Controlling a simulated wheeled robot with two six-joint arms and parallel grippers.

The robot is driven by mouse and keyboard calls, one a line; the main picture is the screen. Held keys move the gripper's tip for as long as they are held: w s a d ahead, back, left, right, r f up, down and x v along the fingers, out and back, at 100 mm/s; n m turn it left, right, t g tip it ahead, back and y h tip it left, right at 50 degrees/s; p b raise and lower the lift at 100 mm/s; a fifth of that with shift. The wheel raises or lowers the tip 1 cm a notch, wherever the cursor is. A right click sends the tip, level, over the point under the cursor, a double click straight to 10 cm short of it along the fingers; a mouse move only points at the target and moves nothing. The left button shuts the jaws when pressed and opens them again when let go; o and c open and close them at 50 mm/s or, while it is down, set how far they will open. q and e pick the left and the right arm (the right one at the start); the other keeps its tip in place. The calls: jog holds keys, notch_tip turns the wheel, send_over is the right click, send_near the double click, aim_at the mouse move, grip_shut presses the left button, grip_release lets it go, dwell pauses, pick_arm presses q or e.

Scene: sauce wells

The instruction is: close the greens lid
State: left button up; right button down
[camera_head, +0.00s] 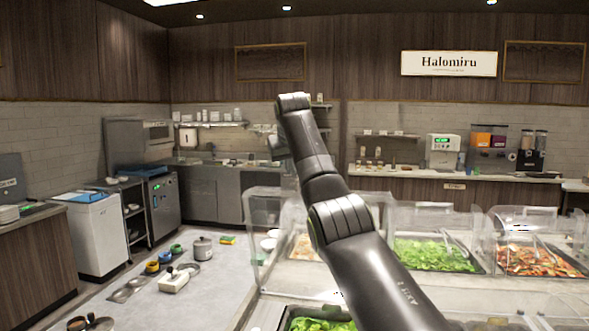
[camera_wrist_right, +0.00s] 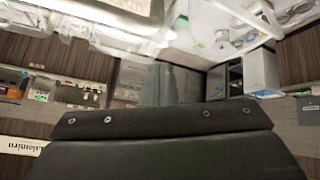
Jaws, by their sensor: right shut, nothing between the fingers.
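A pan of chopped greens (camera_head: 432,254) sits in the counter right of my right arm, with tongs lying in it. A clear cover (camera_head: 420,222) stands at its back; its see-through edges make its exact angle hard to tell. A second pan of greens (camera_head: 318,325) shows partly at the bottom edge. My right arm crosses the head view, and its gripper (camera_head: 270,143) is small and partly hidden behind the arm, high above the counter. In the right wrist view, the gripper (camera_wrist_right: 165,84) is shut and empty, apart from any lid. My left gripper is out of view.
A pan of reddish food (camera_head: 540,260) under a clear cover (camera_head: 527,225) is right of the greens. An orange-topped pan (camera_head: 304,247) is partly behind my arm. Pots and bowls, including a grey pot (camera_head: 203,247), stand on the surface at left.

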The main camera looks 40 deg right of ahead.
aim_at(294, 194)
jog(key=shift+s+a+f, duration=0.15)
jog(key=shift+s+a, duration=0.1)
jog(key=shift+s, duration=0.2)
jog(key=shift+s+a+f, duration=0.15)
jog(key=shift+s+a, duration=0.1)
jog(key=shift+s, duration=0.2)
jog(key=shift+s+a+f+b, duration=0.1)
jog(key=shift+s+f+b, duration=0.2)
jog(key=shift+s, duration=0.2)
jog(key=shift+s+a, duration=0.1)
jog(key=shift+s, duration=0.05)
jog(key=shift+a, duration=0.1)
